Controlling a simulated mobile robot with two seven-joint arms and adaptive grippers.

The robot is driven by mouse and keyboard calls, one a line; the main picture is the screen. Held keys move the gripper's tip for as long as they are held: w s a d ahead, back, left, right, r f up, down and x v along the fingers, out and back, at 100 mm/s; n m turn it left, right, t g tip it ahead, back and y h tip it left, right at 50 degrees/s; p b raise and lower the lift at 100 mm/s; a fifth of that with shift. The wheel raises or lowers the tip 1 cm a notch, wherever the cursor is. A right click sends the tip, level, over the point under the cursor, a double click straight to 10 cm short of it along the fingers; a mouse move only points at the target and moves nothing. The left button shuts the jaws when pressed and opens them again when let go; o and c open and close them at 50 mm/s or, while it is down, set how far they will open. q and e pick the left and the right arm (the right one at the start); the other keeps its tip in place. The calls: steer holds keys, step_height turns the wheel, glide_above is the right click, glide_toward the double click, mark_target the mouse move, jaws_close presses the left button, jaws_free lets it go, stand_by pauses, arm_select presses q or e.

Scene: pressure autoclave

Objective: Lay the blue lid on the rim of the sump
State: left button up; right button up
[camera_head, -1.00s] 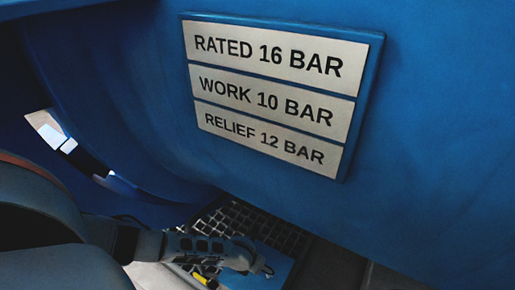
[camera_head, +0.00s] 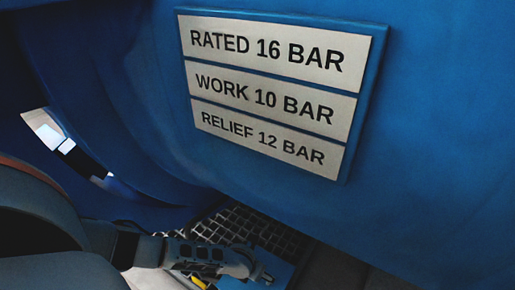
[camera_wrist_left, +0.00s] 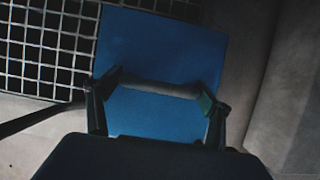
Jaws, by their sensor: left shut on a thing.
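The blue lid (camera_wrist_left: 165,45) is a flat, roughly square plate in the left wrist view. It shows partly in the head view (camera_head: 283,268) at the bottom edge. My left gripper (camera_wrist_left: 158,95) is shut on a pale grey bar (camera_wrist_left: 160,88), apparently the lid's handle, which spans between its fingers over the lid. In the head view the left gripper (camera_head: 262,275) is at the bottom, over the lid. The lid lies beside and partly over a metal grid. I cannot make out the sump's rim or tell whether the lid touches anything. My right gripper is not in view.
A metal grid (camera_wrist_left: 45,45) with dark gaps lies left of the lid. A grey curved surface (camera_wrist_left: 295,100) stands at the right. The large blue vessel (camera_head: 430,130) with a pressure plate (camera_head: 270,90) fills the head view above the arm. A dark rod (camera_wrist_left: 40,120) crosses at left.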

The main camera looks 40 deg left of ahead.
arm_select(q)
steer(key=shift+w, duration=0.15)
steer(key=o, duration=2.1)
steer(key=shift+s+f, duration=0.1)
steer(key=shift+s, duration=0.1)
